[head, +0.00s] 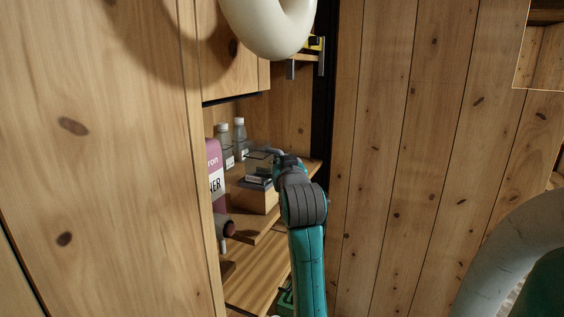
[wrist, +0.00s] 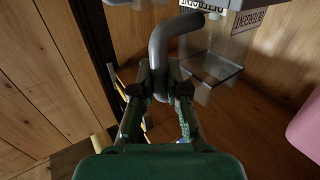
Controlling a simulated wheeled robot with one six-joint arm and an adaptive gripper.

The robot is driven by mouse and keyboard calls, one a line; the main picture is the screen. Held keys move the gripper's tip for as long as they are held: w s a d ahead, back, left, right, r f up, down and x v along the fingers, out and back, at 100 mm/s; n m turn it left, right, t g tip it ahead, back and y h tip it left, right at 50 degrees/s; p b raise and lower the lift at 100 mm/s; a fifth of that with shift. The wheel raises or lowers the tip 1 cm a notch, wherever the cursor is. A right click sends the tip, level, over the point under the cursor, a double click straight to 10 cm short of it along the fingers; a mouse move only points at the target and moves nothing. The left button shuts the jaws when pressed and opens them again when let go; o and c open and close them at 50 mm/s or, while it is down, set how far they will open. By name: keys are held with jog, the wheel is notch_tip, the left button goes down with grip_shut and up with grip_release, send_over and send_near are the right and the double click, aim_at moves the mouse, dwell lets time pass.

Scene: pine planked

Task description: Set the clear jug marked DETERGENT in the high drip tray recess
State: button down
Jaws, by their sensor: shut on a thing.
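The clear jug (head: 260,160) is over a wooden block on the cupboard shelf in the head view. My gripper (head: 281,158) is at its right side. In the wrist view my gripper (wrist: 165,92) has its two green fingers closed on the jug's grey curved handle (wrist: 170,38). A dark flat piece (head: 257,185), perhaps the high drip tray, lies on the block under the jug. I cannot tell whether the jug touches it.
A pink bottle (head: 215,178) stands front left on the shelf. The wooden block (head: 253,199) sits on the shelf (head: 244,232). A plank door (head: 380,170) is close on the right; a cupboard front hangs above.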

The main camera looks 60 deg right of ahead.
jog(key=shift+f, duration=0.1)
jog(key=c, duration=1.1)
grip_release()
jog(key=v, duration=0.7)
jog(key=shift+a, duration=0.2)
jog(key=shift+s, duration=0.15)
